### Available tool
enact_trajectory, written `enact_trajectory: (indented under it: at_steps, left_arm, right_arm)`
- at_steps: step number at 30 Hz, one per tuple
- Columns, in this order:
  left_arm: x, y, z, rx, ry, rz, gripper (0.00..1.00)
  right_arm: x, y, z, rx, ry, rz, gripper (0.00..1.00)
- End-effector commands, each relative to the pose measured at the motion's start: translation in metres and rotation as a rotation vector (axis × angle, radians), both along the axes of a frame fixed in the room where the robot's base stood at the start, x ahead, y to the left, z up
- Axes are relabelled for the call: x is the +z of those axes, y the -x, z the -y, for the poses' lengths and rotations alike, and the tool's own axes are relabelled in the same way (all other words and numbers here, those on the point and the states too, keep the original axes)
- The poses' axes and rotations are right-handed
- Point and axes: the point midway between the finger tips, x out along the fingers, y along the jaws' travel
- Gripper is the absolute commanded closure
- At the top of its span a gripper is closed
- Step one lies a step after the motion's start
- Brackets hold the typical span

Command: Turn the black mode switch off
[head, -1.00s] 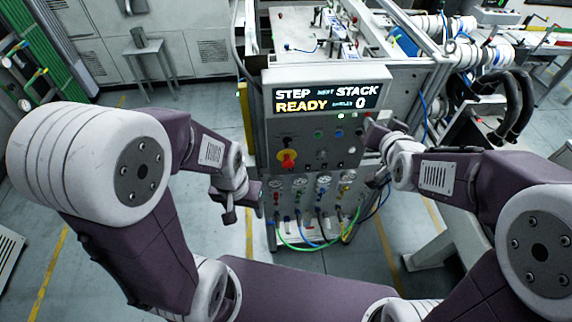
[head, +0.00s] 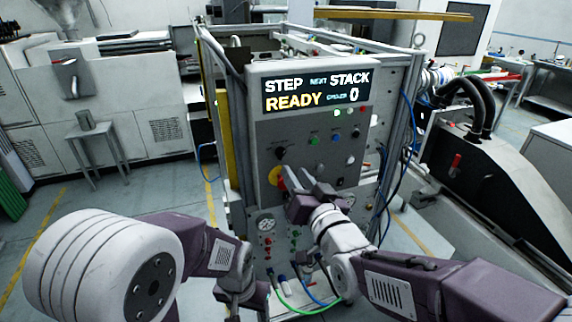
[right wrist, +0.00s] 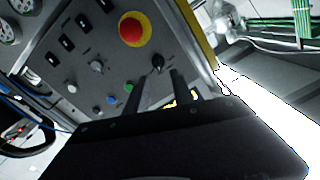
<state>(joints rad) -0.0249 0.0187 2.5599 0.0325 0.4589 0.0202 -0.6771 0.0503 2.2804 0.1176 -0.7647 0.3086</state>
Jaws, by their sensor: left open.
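The black mode switch (head: 281,152) is a small dark knob on the upper left of the grey control panel (head: 327,136), above the yellow-backed emergency stop (head: 274,176). Its setting is too small to read. My right gripper (head: 295,174) is in front of the panel, just below the switch, and covers part of the emergency stop. In the right wrist view its two fingers (right wrist: 161,76) are apart and empty. The black switch (right wrist: 158,62) shows just beyond the fingertips, apparently not gripped.
The red emergency stop button (right wrist: 133,28) is close to the switch. A grey knob (right wrist: 97,67), green button (right wrist: 129,87) and blue button (right wrist: 112,100) are nearby. Gauges (head: 266,224) and hoses (head: 290,300) are below. The display (head: 318,90) reads STEP, NEXT STACK, READY, 0.

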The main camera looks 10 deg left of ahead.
Motion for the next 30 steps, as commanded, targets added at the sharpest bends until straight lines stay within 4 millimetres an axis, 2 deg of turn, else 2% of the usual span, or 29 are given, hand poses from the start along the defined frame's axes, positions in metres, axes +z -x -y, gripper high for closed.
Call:
enact_trajectory:
  at_steps: [3, 9, 13, 20, 21, 24, 30]
  left_arm:
    - [0.013, 0.000, 0.000, 0.000, 0.000, 0.000, 0.41]
    - [0.024, 0.000, 0.000, 0.000, 0.000, 0.000, 0.41]
    - [0.026, 0.000, 0.000, 0.000, 0.000, 0.000, 0.41]
    - [0.025, 0.000, 0.000, 0.000, 0.000, 0.000, 0.41]
    - [0.025, 0.000, 0.000, 0.000, 0.000, 0.000, 0.41]
    - [0.025, 0.000, 0.000, 0.000, 0.000, 0.000, 0.41]
    - [0.025, 0.000, 0.000, 0.000, 0.000, 0.000, 0.41]
  right_arm:
    - [0.003, -0.023, -0.015, -0.001, 0.002, -0.005, 0.71]
    - [0.002, -0.053, -0.034, -0.002, 0.002, -0.002, 0.71]
    - [0.001, -0.062, -0.040, -0.001, 0.001, -0.001, 0.71]
    - [0.000, -0.063, -0.041, -0.002, 0.000, -0.001, 0.71]
    - [0.000, -0.063, -0.041, -0.002, 0.000, -0.001, 0.74]
    - [0.000, -0.063, -0.041, -0.002, 0.000, -0.001, 1.00]
    - [0.000, -0.063, -0.041, -0.003, 0.001, 0.000, 1.00]
